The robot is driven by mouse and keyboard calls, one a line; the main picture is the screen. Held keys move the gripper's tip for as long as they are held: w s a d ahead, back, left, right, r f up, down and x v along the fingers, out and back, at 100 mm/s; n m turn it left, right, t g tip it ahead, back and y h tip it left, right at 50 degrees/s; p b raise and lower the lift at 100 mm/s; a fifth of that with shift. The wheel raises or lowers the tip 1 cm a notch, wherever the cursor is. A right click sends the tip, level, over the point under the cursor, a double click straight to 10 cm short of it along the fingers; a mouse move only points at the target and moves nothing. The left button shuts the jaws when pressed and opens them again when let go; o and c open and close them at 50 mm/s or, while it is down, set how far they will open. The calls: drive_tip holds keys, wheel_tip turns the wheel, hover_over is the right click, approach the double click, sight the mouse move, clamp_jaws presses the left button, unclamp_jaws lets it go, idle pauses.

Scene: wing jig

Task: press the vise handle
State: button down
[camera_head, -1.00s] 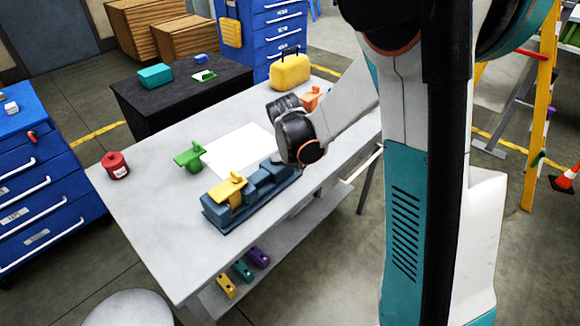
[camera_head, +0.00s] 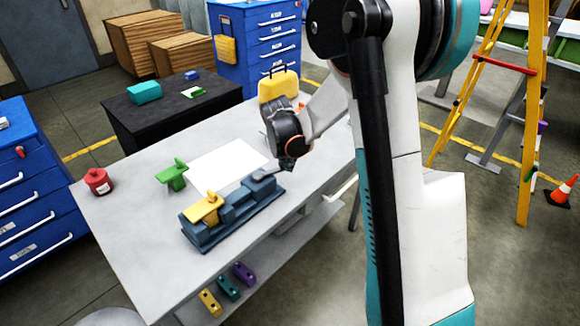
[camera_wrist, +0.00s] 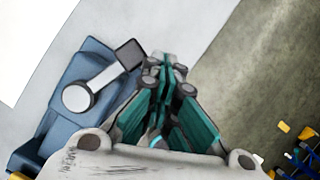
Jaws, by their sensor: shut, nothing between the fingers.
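The blue-grey vise (camera_head: 232,218) stands on the light grey workbench (camera_head: 125,235), with a yellow piece (camera_head: 205,207) at its left end. In the wrist view, its handle (camera_wrist: 104,74) is a pale lever running from a round pivot to a dark square end pad. The handle also shows at the vise's right end in the head view (camera_head: 262,175). My gripper (camera_wrist: 163,62) is shut and empty, its teal fingers just right of the pad. I see a small gap there and cannot tell contact. In the head view the gripper (camera_head: 286,164) is small, partly hidden by my wrist.
A white sheet (camera_head: 225,162), a green clamp-like piece (camera_head: 172,175) and a red container (camera_head: 98,181) lie left of and behind the vise. A yellow toolbox (camera_head: 278,85) stands at the bench's far end. Several coloured blocks sit on the shelf below. The bench's front left is clear.

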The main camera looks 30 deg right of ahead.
drive_tip(key=shift+w+d, duration=0.15)
drive_tip(key=shift+w, duration=0.4)
idle(0.4)
